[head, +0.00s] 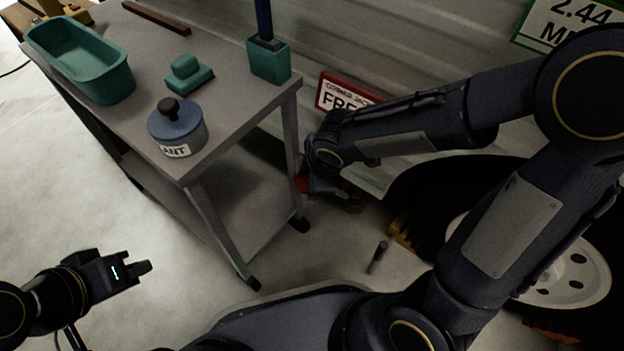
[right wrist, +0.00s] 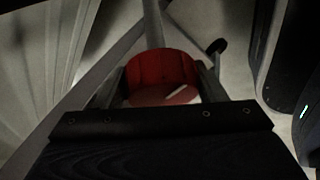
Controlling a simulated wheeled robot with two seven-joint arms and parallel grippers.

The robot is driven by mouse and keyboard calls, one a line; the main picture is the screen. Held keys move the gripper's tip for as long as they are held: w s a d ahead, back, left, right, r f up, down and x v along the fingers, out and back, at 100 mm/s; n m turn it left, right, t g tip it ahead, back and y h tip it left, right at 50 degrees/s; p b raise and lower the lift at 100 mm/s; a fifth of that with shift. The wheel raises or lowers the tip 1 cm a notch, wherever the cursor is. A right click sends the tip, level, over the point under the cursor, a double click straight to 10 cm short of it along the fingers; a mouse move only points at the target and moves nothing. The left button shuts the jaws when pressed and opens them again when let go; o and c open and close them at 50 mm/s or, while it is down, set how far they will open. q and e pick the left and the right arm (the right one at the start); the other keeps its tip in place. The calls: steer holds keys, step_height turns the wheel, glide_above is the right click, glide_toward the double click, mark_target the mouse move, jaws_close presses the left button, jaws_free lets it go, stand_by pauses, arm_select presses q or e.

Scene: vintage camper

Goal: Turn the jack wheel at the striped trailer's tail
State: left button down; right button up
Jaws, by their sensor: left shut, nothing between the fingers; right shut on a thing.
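The red jack wheel (right wrist: 162,68) sits between the two fingers of my right gripper (right wrist: 158,84) in the right wrist view. It is round, with a white mark on its near face. In the head view my right arm reaches to the trailer's lower edge, and my right gripper (head: 325,188) is beside small red parts there, mostly hidden by the wrist. The right gripper is shut on the wheel. My left gripper (head: 143,267) is shut and empty above the floor at lower left. The striped trailer (head: 390,40) stands behind, with ribbed pale siding.
A grey cart (head: 225,100) holds a green tub (head: 85,65), a blue lidded pot (head: 176,135), a green block and a green holder (head: 268,62). A red sign (head: 340,92) and a trailer tyre (head: 480,180) are near my right arm. A small dark peg (head: 377,257) stands on the floor.

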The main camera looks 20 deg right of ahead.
steer(key=shift+s, duration=0.1)
stand_by(0.3)
steer(key=o, duration=1)
steer(key=p+v, duration=0.4)
steer(key=v, duration=0.3)
steer(key=shift+r+p, duration=0.35)
steer(key=shift+r, duration=0.05)
steer(key=shift+s, duration=0.1)
